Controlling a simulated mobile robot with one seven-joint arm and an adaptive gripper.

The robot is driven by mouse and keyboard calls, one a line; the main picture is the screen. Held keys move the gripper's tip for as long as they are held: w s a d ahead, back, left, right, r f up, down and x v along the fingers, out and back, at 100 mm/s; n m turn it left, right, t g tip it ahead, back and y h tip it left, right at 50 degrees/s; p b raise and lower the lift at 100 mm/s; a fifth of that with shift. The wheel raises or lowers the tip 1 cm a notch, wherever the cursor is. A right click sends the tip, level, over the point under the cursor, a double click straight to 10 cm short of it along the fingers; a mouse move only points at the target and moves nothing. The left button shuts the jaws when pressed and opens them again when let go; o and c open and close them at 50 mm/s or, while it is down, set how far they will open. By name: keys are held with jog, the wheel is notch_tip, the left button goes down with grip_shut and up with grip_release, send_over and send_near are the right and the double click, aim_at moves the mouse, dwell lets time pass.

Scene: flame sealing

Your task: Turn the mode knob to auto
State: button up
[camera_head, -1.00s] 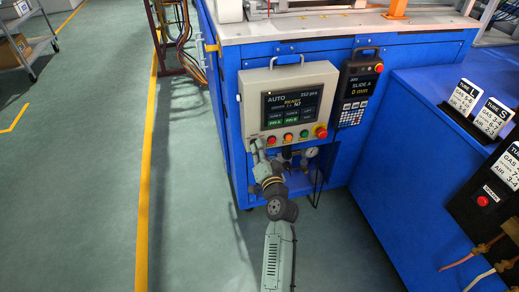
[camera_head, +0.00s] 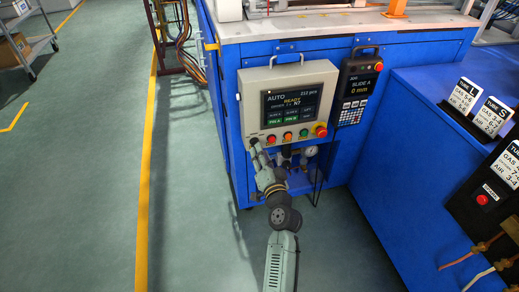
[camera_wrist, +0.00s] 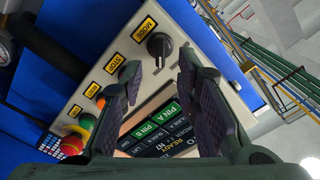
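The mode knob (camera_wrist: 158,46) is a dark round knob with a raised grip, beside the yellow MODE label (camera_wrist: 145,27) in the wrist view. It sits on the beige control panel (camera_head: 310,75), at the lower left of the panel's front in the head view, where my gripper hides it. My gripper (camera_wrist: 160,68) is open, with one finger on each side of the knob's place in the picture and the knob just past the fingertips. No contact is visible. The panel's screen (camera_head: 290,103) reads AUTO and READY. My gripper is at the panel's lower left corner in the head view (camera_head: 256,148).
Red, orange and green buttons (camera_head: 288,136) and a red emergency stop (camera_head: 320,130) lie right of the knob. A pendant with keypad (camera_head: 358,88) hangs at right. A gauge (camera_head: 311,151) and pipework sit below the panel. The floor at left (camera_head: 80,180) is clear.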

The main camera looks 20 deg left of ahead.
jog(key=v, duration=0.4)
jog(key=shift+s+d, duration=0.15)
jog(key=shift+s, duration=0.05)
